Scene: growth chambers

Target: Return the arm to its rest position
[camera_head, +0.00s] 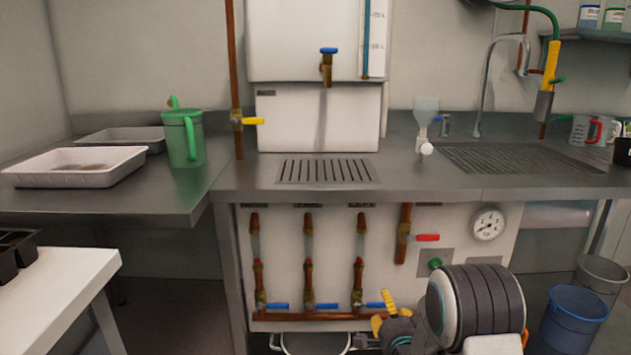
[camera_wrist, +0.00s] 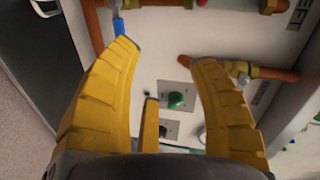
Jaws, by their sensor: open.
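My gripper (camera_wrist: 165,60) shows in the wrist view with its yellow fingers spread apart and nothing between them. In the head view my gripper (camera_head: 385,313) is at the lower middle, partly hidden by my dark, rounded arm link. It is below the counter edge, in front of the white valve panel (camera_head: 335,240). In the wrist view a green knob (camera_wrist: 176,99) on the panel shows beyond the fingers. I cannot tell how far the fingertips are from the panel.
The steel counter (camera_head: 230,178) overhangs the panel. Pipes with blue-handled valves (camera_head: 325,306) and a red-handled valve (camera_head: 428,238) are close to my gripper. A blue bucket (camera_head: 572,320) stands at the right. A white table (camera_head: 50,285) is at the left. A green jug (camera_head: 183,140) stands on the counter.

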